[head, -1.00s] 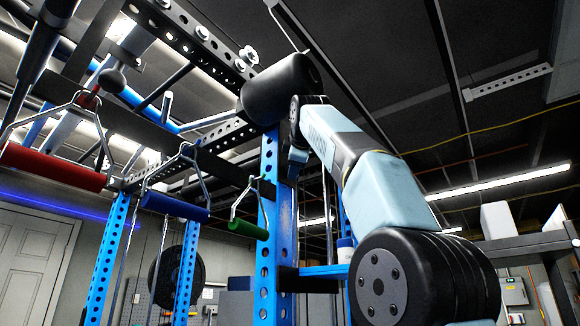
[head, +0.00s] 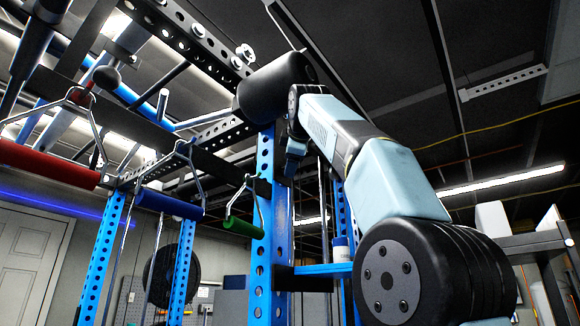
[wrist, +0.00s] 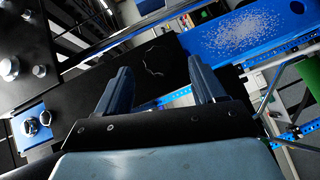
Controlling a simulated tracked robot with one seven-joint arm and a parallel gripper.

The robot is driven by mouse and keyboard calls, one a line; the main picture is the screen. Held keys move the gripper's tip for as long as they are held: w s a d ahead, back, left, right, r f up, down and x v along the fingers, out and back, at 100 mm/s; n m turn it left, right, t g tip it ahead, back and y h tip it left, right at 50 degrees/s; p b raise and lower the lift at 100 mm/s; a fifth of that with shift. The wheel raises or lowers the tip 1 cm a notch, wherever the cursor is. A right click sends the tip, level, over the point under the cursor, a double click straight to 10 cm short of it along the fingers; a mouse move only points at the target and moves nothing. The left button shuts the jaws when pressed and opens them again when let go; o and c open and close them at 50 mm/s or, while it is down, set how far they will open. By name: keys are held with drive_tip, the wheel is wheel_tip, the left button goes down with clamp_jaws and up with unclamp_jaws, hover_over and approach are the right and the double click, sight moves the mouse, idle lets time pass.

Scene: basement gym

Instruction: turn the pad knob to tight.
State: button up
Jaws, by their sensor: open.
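A black padded roll (head: 277,86) sits by the top of the blue rack post (head: 264,230) in the head view.
Red (head: 48,163), blue (head: 170,203) and green (head: 243,227) handles hang at left. In the wrist view, bolt heads (wrist: 38,70) are at left and a blue speckled plate (wrist: 245,32) is upper right.

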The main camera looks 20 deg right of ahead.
drive_tip(key=v, duration=1.1)
drive_tip(key=w+d+n+t+h, duration=0.2)
drive_tip(key=w+d+n+t, duration=0.55)
drive_tip(key=w, duration=0.35)
drive_tip(key=s+d+f+n+g+y, duration=0.1)
drive_tip(key=s+f+n+y, duration=0.1)
drive_tip(key=f+n+y, duration=0.7)
drive_tip(key=s+f+n+y, duration=0.2)
drive_tip(key=f+n+y, duration=0.4)
drive_tip(key=n+y, duration=0.6)
drive_tip(key=w+a+r+h, duration=0.1)
drive_tip(key=w+a+r, duration=0.4)
drive_tip(key=w+r, duration=0.3)
wheel_tip(320, 180, up, 2)
drive_tip(key=shift+a+r, duration=0.1)
drive_tip(key=shift+a, duration=0.2)
drive_tip(key=shift+n, duration=0.25)
